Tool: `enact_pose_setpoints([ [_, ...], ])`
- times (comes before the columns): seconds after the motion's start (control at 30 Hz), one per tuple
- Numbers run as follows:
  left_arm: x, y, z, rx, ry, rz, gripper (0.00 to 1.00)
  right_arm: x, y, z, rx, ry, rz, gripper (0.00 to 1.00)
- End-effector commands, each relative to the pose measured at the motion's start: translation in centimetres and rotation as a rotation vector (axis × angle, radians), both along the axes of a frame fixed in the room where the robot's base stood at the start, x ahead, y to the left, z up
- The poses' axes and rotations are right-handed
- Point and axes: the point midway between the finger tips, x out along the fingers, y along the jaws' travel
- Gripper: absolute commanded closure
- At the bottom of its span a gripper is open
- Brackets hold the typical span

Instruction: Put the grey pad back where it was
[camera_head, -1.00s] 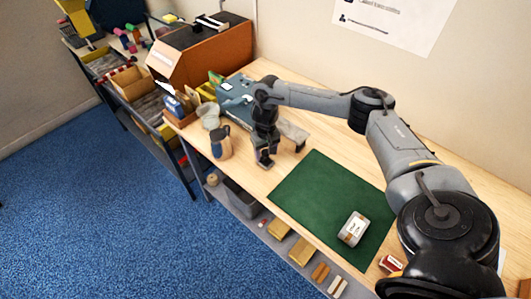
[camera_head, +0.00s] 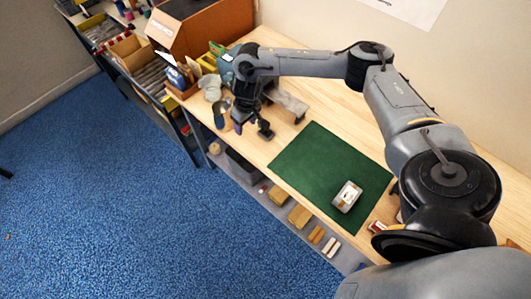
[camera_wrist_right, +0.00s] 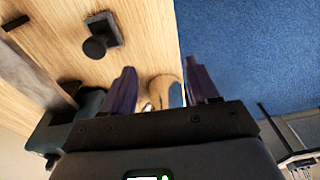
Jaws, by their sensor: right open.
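A small dark grey square piece with a round black knob (camera_head: 266,131) stands on the wooden bench, left of the green mat; it may be the grey pad, but I cannot tell for sure. It also shows in the right wrist view as a square plate with a knob (camera_wrist_right: 112,26), off to the left of the fingers. My right gripper (camera_head: 239,127) is beside it on the left, near the tan and blue jug (camera_head: 221,113). In the wrist view its purple fingers (camera_wrist_right: 163,88) are apart, with the tan jug (camera_wrist_right: 165,92) showing beyond them. My left gripper is not in view.
A green mat (camera_head: 310,165) holds a white and grey labelled tin (camera_head: 347,197). A grey stand (camera_head: 291,104) is behind the knobbed piece. An orange-brown box (camera_head: 200,45) and small goods crowd the far left. The bench's front edge drops to a lower shelf.

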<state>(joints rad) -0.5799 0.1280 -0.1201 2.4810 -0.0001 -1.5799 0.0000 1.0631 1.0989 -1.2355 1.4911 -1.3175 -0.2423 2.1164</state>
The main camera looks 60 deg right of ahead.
Motion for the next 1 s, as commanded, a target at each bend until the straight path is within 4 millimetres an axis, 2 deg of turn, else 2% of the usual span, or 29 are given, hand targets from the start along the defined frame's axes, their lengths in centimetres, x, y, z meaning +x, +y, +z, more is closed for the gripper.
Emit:
enact_pose_setpoints([
  [0.03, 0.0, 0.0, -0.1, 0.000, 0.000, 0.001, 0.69, 0.3, 4.0, -2.0, 0.014, -0.031, 0.126, 0.40],
  [0.07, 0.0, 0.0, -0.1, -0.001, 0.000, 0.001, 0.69, 0.6, 6.4, -2.9, 0.020, -0.063, 0.203, 0.40],
  [0.13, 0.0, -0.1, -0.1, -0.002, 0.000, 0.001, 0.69, 1.0, 12.5, -4.6, 0.040, -0.150, 0.376, 0.40],
  [0.2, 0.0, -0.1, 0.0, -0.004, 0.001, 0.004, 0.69, 0.7, 18.7, -5.5, 0.063, -0.250, 0.524, 0.40],
  [0.3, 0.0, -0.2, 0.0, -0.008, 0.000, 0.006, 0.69, -0.4, 26.5, -5.5, 0.089, -0.396, 0.668, 0.40],
  [0.4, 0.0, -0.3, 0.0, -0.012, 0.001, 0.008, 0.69, -2.0, 32.2, -4.2, 0.096, -0.524, 0.731, 0.40],
  [0.5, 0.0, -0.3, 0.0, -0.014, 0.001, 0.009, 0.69, -3.7, 35.2, -2.3, 0.079, -0.612, 0.726, 0.40],
  [0.57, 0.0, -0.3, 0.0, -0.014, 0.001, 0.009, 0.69, -4.8, 35.7, -1.2, 0.058, -0.636, 0.699, 0.40],
  [0.67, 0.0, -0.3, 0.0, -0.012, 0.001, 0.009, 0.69, -6.8, 34.7, 0.0, 0.014, -0.624, 0.628, 0.40],
  [0.77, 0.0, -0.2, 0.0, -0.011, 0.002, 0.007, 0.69, -9.5, 32.0, 0.4, -0.029, -0.555, 0.552, 0.40],
  [0.9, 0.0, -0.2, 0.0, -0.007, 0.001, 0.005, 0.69, -14.0, 27.7, 0.0, -0.065, -0.415, 0.470, 0.40],
  [1.0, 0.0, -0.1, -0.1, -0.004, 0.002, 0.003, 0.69, -17.0, 25.2, -0.4, -0.073, -0.322, 0.430, 0.40],
])
